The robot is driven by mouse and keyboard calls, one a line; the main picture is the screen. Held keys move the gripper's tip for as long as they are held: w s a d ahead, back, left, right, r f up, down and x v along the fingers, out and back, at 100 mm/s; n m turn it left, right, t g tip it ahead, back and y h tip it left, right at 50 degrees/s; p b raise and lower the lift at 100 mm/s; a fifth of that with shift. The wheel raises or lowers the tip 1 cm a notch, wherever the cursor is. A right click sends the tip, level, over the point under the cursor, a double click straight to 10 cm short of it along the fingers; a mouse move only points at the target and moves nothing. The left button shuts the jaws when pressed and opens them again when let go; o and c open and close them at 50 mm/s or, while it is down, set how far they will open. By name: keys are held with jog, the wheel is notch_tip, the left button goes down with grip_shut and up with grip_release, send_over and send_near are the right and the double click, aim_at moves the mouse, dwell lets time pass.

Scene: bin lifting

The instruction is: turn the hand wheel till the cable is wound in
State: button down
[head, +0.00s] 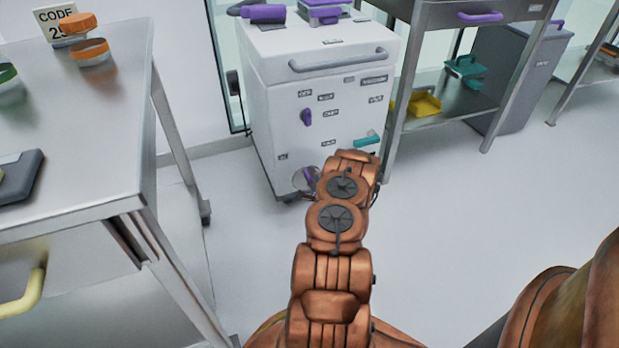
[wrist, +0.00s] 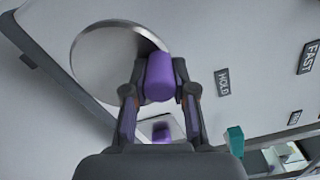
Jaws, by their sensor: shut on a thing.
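The hand wheel (wrist: 100,55) is a shiny metal disc on the front of a white machine (head: 285,130). Its purple handle (wrist: 160,78) sits between the fingers of my gripper (wrist: 160,92) in the wrist view, and the gripper is shut on it. In the head view the wheel (head: 302,180) shows low on the machine's front, partly hidden by my arm, which also hides the gripper. The cable cannot be made out in either view.
The machine's front carries a purple knob (head: 306,117), a teal handle (head: 367,139) and several small labels. A metal table (head: 125,185) stands at the left. A shelved bench (head: 405,60) stands right of the machine. The floor at right is clear.

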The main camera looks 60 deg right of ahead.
jog(key=shift+d, duration=0.15)
dwell(0.4)
jog(key=c, duration=0.9)
grip_release()
jog(key=shift+c, duration=0.2)
jog(key=shift+s, duration=0.1)
jog(key=v, duration=1.2)
